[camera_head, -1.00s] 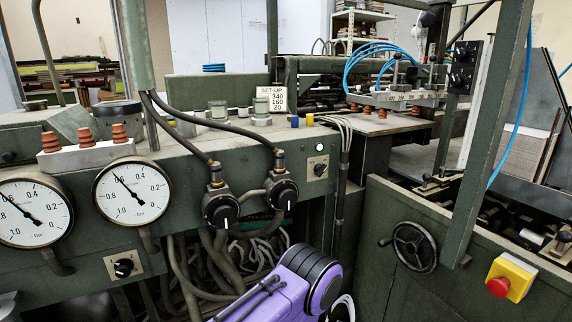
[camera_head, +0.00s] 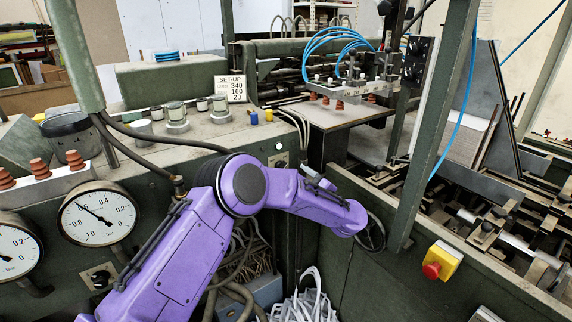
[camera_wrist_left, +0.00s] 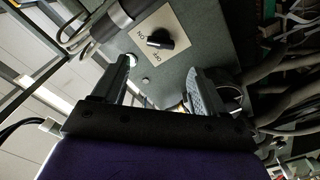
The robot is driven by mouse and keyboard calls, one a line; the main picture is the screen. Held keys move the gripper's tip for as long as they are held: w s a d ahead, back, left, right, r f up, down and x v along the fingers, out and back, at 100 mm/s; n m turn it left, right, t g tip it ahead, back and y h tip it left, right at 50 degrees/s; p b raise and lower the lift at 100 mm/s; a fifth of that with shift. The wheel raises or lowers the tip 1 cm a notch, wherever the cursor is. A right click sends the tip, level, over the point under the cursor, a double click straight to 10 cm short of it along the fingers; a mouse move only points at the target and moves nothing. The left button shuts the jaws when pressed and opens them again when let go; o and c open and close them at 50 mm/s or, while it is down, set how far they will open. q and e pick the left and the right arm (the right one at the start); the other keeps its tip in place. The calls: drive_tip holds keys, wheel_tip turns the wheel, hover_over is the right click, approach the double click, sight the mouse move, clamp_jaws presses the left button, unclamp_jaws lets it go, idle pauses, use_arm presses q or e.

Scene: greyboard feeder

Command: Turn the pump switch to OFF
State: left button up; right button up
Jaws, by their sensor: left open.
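In the left wrist view, a black rotary switch knob (camera_wrist_left: 160,40) sits on a pale square plate with ON and OFF marks, on a grey-green panel. Which mark the knob points to is unclear. My left gripper (camera_wrist_left: 158,72) is open and empty, its two fingers spread towards the panel, with the knob apart from them beyond the tips. In the head view, a switch plate (camera_head: 279,158) shows at the panel's right end, just above my purple left arm (camera_head: 300,198). My left fingers cannot be made out there. My right gripper is not in view.
A second switch (camera_head: 99,278) sits below the pressure gauges (camera_head: 97,214). A slanted green post (camera_head: 440,130) and a red emergency button (camera_head: 432,270) stand at the right. Hoses hang below the panel.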

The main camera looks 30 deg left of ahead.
use_arm(q)
drive_tip(key=p+x, duration=0.2)
drive_tip(key=x, duration=0.6)
drive_tip(key=shift+f, duration=0.1)
drive_tip(key=c, duration=1.1)
drive_tip(key=shift+o, duration=0.2)
